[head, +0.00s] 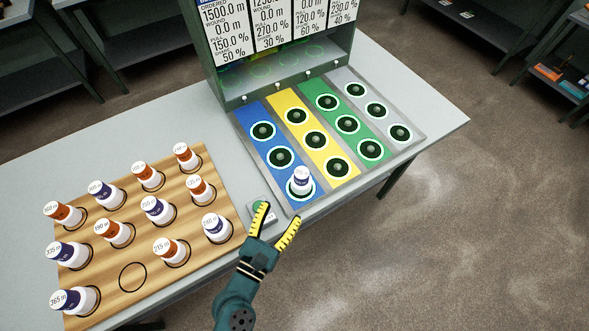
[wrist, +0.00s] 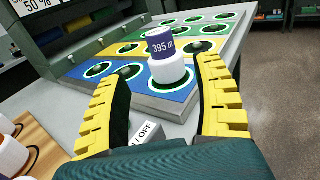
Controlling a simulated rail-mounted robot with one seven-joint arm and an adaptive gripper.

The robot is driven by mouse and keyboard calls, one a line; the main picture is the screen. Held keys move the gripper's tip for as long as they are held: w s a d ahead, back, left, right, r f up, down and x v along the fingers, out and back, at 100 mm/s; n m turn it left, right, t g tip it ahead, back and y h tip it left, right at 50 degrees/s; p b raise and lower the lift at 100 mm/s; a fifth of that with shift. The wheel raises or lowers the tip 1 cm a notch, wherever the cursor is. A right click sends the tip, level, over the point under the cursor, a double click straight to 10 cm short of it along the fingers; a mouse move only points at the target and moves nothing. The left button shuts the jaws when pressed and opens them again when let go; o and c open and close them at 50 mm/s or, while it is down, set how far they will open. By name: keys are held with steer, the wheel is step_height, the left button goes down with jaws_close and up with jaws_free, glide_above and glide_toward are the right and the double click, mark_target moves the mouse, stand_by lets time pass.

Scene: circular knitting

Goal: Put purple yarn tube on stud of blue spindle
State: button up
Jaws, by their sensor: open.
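A purple and white yarn tube (head: 301,179) marked 395 m (wrist: 163,58) stands upright at the front stud position of the blue spindle (head: 271,144); the stud under it is hidden. The blue spindle's other two studs are bare. My gripper (head: 279,212) is open and empty, just in front of the blue strip's near end. In the wrist view the tube appears between my two yellow fingers, beyond them and apart from them.
A wooden board (head: 110,276) at left holds several purple and orange tubes, with one empty ring at its front. Yellow, green and grey strips have bare studs. A green machine housing (head: 226,82) stands behind.

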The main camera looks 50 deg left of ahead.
steer(key=w+d+r+n+t+y, duration=0.1)
steer(key=w+d+r+n+y, duration=0.15)
steer(key=r+n, duration=0.6)
steer(key=w+d+r+n+y, duration=0.1)
steer(key=w+r+n+y, duration=0.25)
steer(key=r+n, duration=0.55)
steer(key=w+d+r+n+t+y, duration=0.15)
steer(key=w+r+n, duration=0.25)
steer(key=r+n, duration=0.5)
steer(key=d+r+n+t+h, duration=0.1)
steer(key=d+r+n+h, duration=0.1)
steer(key=d+r+h, duration=0.5)
steer(key=d+r+n+t+h, duration=0.2)
steer(key=d+r+h, duration=0.6)
steer(key=d, duration=0.9)
steer(key=shift+s+r+h, duration=0.15)
steer(key=shift+r+h, duration=0.1)
steer(key=shift+h, duration=0.2)
steer(key=shift+a, duration=0.1)
